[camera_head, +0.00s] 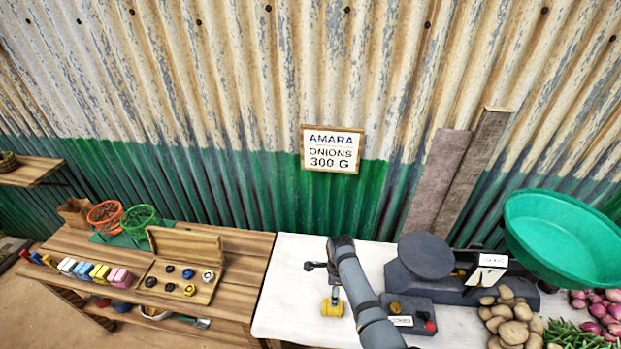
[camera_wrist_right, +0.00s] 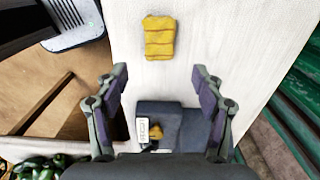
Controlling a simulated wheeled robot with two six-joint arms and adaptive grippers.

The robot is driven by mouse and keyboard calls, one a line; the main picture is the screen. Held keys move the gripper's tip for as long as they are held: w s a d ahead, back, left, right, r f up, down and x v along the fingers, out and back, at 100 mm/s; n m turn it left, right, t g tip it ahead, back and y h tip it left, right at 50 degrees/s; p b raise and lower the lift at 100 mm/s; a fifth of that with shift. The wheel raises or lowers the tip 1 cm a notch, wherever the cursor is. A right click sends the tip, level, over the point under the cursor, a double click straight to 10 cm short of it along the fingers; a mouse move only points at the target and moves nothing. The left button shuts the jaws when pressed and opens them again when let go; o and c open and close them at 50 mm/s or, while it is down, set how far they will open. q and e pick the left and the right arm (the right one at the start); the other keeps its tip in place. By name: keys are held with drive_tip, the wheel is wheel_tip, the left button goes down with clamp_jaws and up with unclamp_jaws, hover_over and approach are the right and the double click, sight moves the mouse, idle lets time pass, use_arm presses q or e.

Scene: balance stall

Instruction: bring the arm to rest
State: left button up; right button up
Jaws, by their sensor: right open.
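My right arm reaches in from the bottom of the head view, over the white tabletop (camera_head: 290,285). Its gripper (camera_head: 322,277) is small and partly hidden by the wrist there. In the right wrist view the gripper (camera_wrist_right: 160,75) is open, with nothing between the finger pads. A yellow ridged object (camera_wrist_right: 160,38) lies on the white top beyond the fingertips, apart from them. It also shows in the head view (camera_head: 332,307), just below the gripper. My left gripper is not in view.
A balance with a round dark plate (camera_head: 426,255) and a green pan (camera_head: 565,238) stands right of the arm. A small dark box (camera_head: 420,320) sits in front of it. Potatoes (camera_head: 510,322) lie at right. An open wooden box of weights (camera_head: 182,281) is at left. A sign (camera_head: 331,149) reads "AMARA ONIONS 300 G".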

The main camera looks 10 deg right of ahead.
drive_tip(key=s+d+r+n+t, duration=0.2)
drive_tip(key=s+d+r+n, duration=0.2)
drive_tip(key=s+d+n, duration=0.45)
drive_tip(key=s+r+n+t, duration=0.2)
drive_tip(key=s+r+n, duration=0.9)
drive_tip(key=r+n, duration=0.25)
drive_tip(key=s+d+f+g+b, duration=0.1)
drive_tip(key=f+b, duration=0.1)
drive_tip(key=f, duration=1)
drive_tip(key=s+d+f+b, duration=0.1)
drive_tip(key=f+b, duration=0.1)
drive_tip(key=f, duration=0.9)
drive_tip(key=s+d+f+g+b, duration=0.1)
drive_tip(key=d+f+b, duration=0.1)
drive_tip(key=f, duration=1)
drive_tip(key=s+f+b, duration=0.3)
drive_tip(key=s+f, duration=1.5)
drive_tip(key=shift+d+f+g+h+b, duration=0.3)
drive_tip(key=shift+f+g+h+b, duration=0.05)
drive_tip(key=shift+g+h+b, duration=0.05)
